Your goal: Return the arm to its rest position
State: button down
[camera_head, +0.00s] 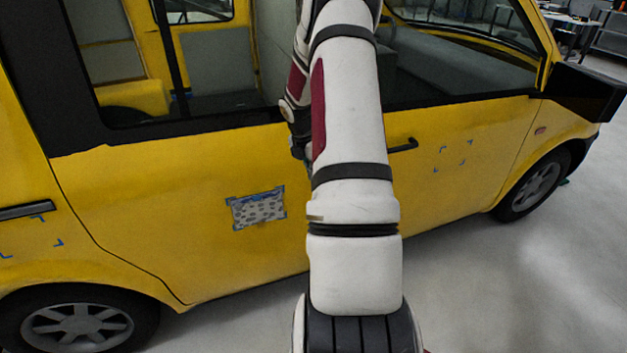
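My arm (350,150), white with black bands and dark red panels, rises from the bottom middle and reaches up in front of the yellow van (235,165). Its upper part bends over near the van's window at the top of the view. My gripper cannot be made out; the end of the arm is hidden behind the arm's own links or lies outside the picture. I cannot tell whether the arm touches the van.
A grey patterned sheet (258,208) with blue tape at its edges is on the van's side, left of my arm. Blue corner marks (455,156) show on the right. The grey floor (520,285) is clear at lower right. A black mirror (583,92) juts out at right.

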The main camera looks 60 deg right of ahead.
jog(key=shift+v, duration=0.95)
jog(key=w+a+r+m+t, duration=0.15)
jog(key=a+r+m, duration=0.25)
jog(key=a+r, duration=0.7)
jog(key=w+a+r+m+t, duration=0.1)
jog(key=w+a+r+m, duration=0.15)
jog(key=a+r, duration=0.85)
jog(key=s+a+r+m+t+y, duration=0.1)
jog(key=s+a+r+m, duration=0.1)
jog(key=s+a, duration=0.3)
jog(key=s+a+r+m+t+y, duration=0.1)
jog(key=s+a+m, duration=0.4)
jog(key=a, duration=0.6)
jog(key=s+a+r+m+t, duration=0.1)
jog(key=s+a+r+m, duration=0.2)
jog(key=s+a, duration=0.3)
jog(key=a, duration=0.2)
jog(key=shift+s+a+m+y, duration=0.2)
jog(key=shift+a+m+y, duration=0.15)
jog(key=shift+a+y, duration=0.05)
